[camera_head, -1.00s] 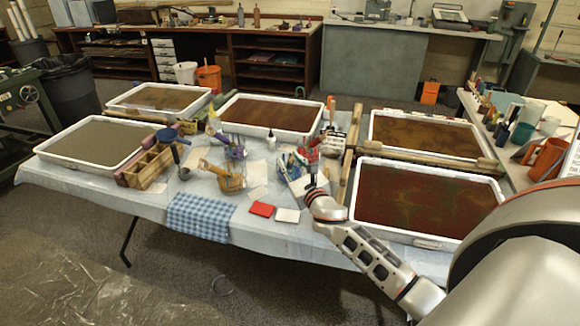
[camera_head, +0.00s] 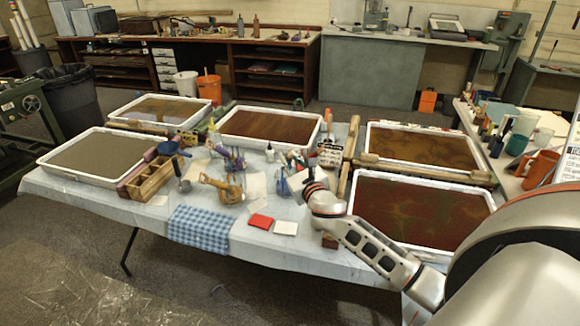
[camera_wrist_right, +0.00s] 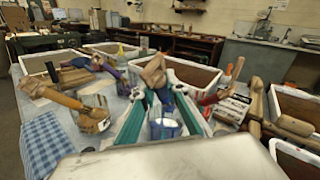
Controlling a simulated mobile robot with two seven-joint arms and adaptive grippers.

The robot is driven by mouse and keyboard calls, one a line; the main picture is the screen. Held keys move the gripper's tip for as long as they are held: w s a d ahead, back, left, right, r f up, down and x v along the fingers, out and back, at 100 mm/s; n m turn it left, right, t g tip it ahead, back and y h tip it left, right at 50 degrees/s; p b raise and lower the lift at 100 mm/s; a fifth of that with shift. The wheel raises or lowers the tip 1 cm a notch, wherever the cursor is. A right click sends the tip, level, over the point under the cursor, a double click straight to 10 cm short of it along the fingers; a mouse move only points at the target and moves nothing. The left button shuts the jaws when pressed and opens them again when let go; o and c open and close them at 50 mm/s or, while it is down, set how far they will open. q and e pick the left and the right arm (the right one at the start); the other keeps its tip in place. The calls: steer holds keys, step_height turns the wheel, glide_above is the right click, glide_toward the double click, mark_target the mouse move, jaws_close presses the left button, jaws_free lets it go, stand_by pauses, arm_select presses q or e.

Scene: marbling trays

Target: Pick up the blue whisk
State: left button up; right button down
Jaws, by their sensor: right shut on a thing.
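My right gripper (camera_wrist_right: 162,102) shows in the right wrist view with its two green-padded fingers on either side of a blue, partly see-through thing that looks like the blue whisk (camera_wrist_right: 164,128). It is shut on this thing; its exact shape is blurred. In the head view my right gripper (camera_head: 310,176) is over the middle of the table among the tools, and the whisk cannot be made out there. My left gripper is not in view.
Marbling trays (camera_head: 410,249) line the right and back of the table. A white bottle (camera_head: 270,153) stands behind.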

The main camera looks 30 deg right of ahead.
step_height(320, 180, up, 12)
steer(key=p, duration=0.3)
steer(key=shift+f, duration=0.15)
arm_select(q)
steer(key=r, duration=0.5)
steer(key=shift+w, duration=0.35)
arm_select(e)
steer(key=shift+r, duration=0.75)
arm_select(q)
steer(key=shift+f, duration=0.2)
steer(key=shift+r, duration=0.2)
